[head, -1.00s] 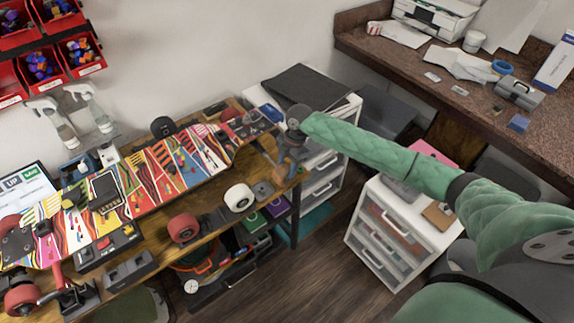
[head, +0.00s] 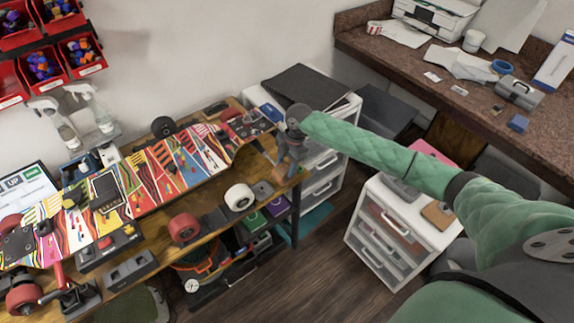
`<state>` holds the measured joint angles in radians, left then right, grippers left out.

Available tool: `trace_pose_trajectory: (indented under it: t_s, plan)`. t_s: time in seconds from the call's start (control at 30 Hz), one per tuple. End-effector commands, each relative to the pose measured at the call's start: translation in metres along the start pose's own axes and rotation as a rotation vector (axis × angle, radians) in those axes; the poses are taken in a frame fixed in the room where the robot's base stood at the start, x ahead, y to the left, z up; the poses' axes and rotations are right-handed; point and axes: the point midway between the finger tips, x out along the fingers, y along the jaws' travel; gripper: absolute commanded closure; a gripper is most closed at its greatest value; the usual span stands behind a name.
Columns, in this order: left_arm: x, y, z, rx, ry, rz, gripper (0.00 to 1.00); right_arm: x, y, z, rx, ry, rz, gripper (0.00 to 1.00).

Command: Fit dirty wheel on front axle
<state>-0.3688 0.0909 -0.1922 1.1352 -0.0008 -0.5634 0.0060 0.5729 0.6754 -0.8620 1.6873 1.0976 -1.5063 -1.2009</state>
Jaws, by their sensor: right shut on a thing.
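The skateboard (head: 165,165), with a colourful striped deck, lies along the wooden bench. A red wheel (head: 184,227) and a white wheel (head: 239,197) stand at the bench's front edge. A dark wheel (head: 162,127) is behind the board. More red wheels (head: 22,298) show at the board's left end. I cannot tell which wheel is the dirty one, and the front axle is not clear. My right gripper (head: 284,168) is at the bench's right end, just right of the board's tip, pointing down. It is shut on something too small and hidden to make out. My left gripper is out of view.
A grey box-like tool (head: 130,268) lies at the bench's front left. Spray bottles (head: 100,112) stand behind the bench. A white drawer unit (head: 385,245) stands at the right, below the granite counter (head: 450,95). Floor shows between bench and drawers.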

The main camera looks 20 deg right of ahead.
Motion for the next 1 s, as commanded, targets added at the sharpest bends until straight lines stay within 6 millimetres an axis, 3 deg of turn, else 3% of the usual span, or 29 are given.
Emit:
trace_pose_trajectory:
  t_s: [0.7, 1.0]
  plan:
    - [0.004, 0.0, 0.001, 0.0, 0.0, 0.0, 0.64, 0.0, 0.029, 0.0, 0.0, 0.0, 0.0, 0.76]
    - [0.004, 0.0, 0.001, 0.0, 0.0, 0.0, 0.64, 0.0, 0.031, 0.0, 0.0, 0.0, 0.0, 0.76]
